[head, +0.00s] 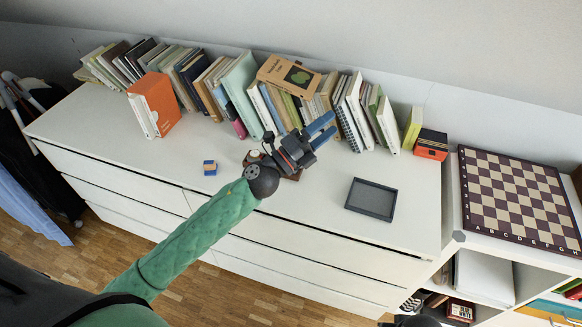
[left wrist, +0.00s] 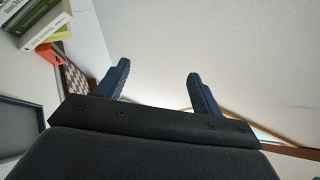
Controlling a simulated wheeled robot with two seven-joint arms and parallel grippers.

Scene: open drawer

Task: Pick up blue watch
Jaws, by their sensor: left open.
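A small blue item with a tan face (head: 210,168), which looks like the blue watch, sits on the white dresser top, left of my left arm. Its details are too small to make out. My left gripper (head: 322,131) is open and empty, raised over the dresser in front of the books, to the right of the blue item. In the left wrist view its two dark blue fingers (left wrist: 159,72) stand apart with nothing between them. The blue item does not show in that view. My right gripper does not show clearly.
A row of books (head: 240,85) lines the back of the white dresser (head: 130,140). A dark grey tray (head: 371,199) lies at the right. A partly hidden round item (head: 253,157) is behind my gripper. A chessboard (head: 515,195) lies on the right shelf. The dresser's left front is clear.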

